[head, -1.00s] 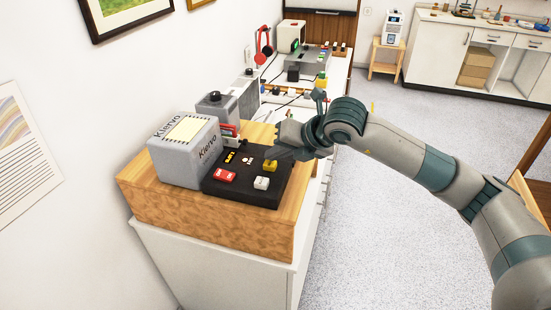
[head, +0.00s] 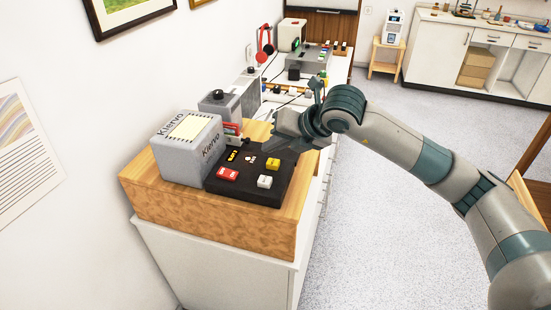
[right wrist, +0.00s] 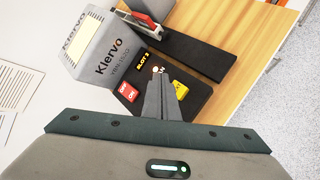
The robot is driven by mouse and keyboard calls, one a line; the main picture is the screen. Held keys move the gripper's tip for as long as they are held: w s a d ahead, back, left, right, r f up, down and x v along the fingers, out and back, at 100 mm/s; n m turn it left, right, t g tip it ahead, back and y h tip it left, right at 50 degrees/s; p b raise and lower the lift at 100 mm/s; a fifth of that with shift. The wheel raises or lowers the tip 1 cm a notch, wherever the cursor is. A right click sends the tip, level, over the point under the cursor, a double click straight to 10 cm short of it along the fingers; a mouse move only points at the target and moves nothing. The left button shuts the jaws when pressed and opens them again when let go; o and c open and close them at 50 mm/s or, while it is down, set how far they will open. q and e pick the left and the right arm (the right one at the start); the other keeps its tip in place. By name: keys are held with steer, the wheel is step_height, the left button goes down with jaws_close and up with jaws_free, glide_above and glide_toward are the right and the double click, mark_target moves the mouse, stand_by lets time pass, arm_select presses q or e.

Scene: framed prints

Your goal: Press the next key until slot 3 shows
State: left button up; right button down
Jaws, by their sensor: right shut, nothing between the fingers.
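The grey Kiervo device (head: 190,150) has a black key panel (head: 262,190) with a red key (head: 228,174), a yellow key (head: 272,164) and a white key (head: 264,181). In the right wrist view its small display (right wrist: 143,60) shows yellow text that seems to read SLOT 2. I cannot read which key is marked next. My right gripper (head: 283,128) is shut and empty, behind and above the panel's far right part. In the right wrist view its fingers (right wrist: 165,90) overlap the panel beside the yellow key (right wrist: 180,87) and hide the white key. My left gripper is not in view.
The device stands on a wooden block (head: 215,218) on a white cabinet. A second grey device (head: 222,105) with a black knob stands behind it. Further back are red headphones (head: 264,45) and more equipment.

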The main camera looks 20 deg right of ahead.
steer(key=shift+w+a+r+p, duration=0.1)
steer(key=shift+a+r+p, duration=0.15)
steer(key=shift+r, duration=0.3)
steer(key=shift+a+r+p, duration=0.1)
steer(key=shift+r+p, duration=0.15)
steer(key=shift+r, duration=0.25)
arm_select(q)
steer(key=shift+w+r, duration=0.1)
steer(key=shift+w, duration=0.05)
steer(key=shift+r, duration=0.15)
arm_select(e)
steer(key=shift+r, duration=0.15)
